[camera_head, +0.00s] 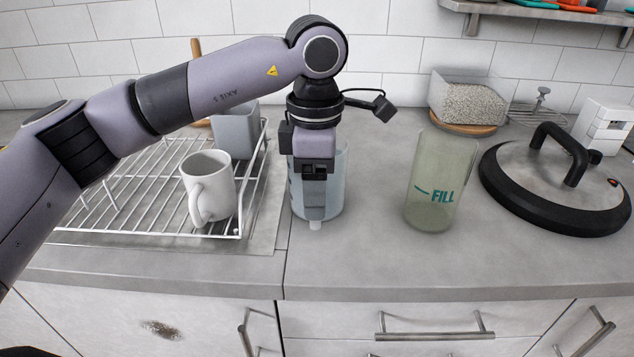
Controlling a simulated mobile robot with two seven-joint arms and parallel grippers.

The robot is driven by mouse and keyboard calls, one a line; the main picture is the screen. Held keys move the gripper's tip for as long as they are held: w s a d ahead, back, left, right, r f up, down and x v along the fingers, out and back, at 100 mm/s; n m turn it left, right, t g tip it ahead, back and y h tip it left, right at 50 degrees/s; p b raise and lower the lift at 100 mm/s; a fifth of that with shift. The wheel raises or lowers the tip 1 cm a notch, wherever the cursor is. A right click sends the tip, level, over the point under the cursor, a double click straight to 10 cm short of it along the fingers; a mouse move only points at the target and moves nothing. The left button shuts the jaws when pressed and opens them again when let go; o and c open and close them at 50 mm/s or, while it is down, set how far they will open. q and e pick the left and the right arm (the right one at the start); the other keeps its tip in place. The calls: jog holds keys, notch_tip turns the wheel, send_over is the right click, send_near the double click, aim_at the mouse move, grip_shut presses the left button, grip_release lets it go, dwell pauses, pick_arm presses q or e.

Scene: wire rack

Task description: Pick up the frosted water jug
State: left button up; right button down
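A pale blue, translucent frosted jug (336,178) stands on the counter near the middle, just right of the wire rack. My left gripper (315,212) points down at this jug and hides much of its front and left side. Its fingers overlap in this view, so I cannot tell how far apart they are or whether they touch the jug. A greenish translucent container marked "FILL" (441,180) stands upright further right. My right gripper is out of view.
The wire rack (150,229) at left holds a white mug (209,188) and a grey cup (236,132). A black-rimmed lid (558,185) lies at right. A clear container of grains (469,105) stands behind. The front counter strip is clear.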

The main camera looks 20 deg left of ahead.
pick_arm(q)
jog(key=shift+r, duration=0.1)
grip_shut()
jog(key=shift+r, duration=0.25)
jog(key=shift+r, duration=1.1)
notch_tip(320, 180, up, 17)
jog(key=p, duration=0.3)
